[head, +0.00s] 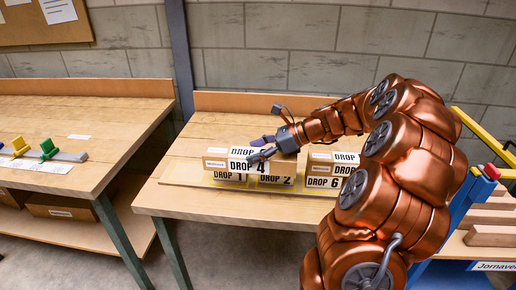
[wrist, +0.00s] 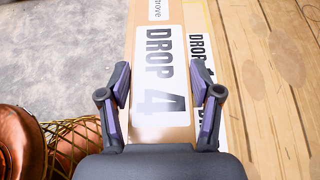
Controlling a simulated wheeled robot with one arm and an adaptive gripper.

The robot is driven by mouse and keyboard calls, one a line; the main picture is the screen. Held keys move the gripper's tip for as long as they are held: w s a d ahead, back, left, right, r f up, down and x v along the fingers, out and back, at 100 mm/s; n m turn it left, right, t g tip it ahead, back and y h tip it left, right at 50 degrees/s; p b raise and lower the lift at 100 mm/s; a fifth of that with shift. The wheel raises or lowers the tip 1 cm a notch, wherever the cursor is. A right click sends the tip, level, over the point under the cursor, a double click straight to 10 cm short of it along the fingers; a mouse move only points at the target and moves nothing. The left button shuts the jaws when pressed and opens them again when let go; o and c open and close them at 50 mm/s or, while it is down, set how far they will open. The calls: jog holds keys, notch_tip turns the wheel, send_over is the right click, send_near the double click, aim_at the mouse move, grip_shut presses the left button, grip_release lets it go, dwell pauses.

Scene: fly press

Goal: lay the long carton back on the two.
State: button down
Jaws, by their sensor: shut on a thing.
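A brown carton labelled DROP 4 (head: 215,164) shows in the head view at the left of the carton group, above the carton DROP 1 (head: 229,178). In the wrist view the DROP 4 carton (wrist: 165,125) runs up between my two fingers. My gripper (head: 257,149) is shut on this carton; its fingers also show in the wrist view (wrist: 166,84). Carton DROP 2 (head: 276,181) stands to the right of DROP 1. I cannot tell whether DROP 4 touches the carton below.
The cartons are on a pale board on the wooden bench (head: 190,204). A second bench (head: 60,115) with small coloured parts is at left, across a gap.

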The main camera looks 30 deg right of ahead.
jog(key=shift+w+d+f+p, duration=0.1)
jog(key=shift+w+d+f, duration=0.65)
jog(key=shift+w, duration=0.2)
jog(key=shift+w+d+f+p, duration=0.15)
jog(key=shift+w+d+f, duration=0.45)
jog(key=shift+w+d, duration=0.3)
jog(key=shift+w+d+f+p, duration=0.1)
jog(key=shift+w+d+f, duration=0.6)
jog(key=shift+w, duration=0.3)
jog(key=shift+f, duration=0.25)
jog(key=shift+c, duration=1.1)
grip_release()
jog(key=shift+s+d+r, duration=0.2)
jog(key=shift+d+r, duration=0.05)
jog(key=shift+r, duration=0.15)
jog(key=v, duration=1.1)
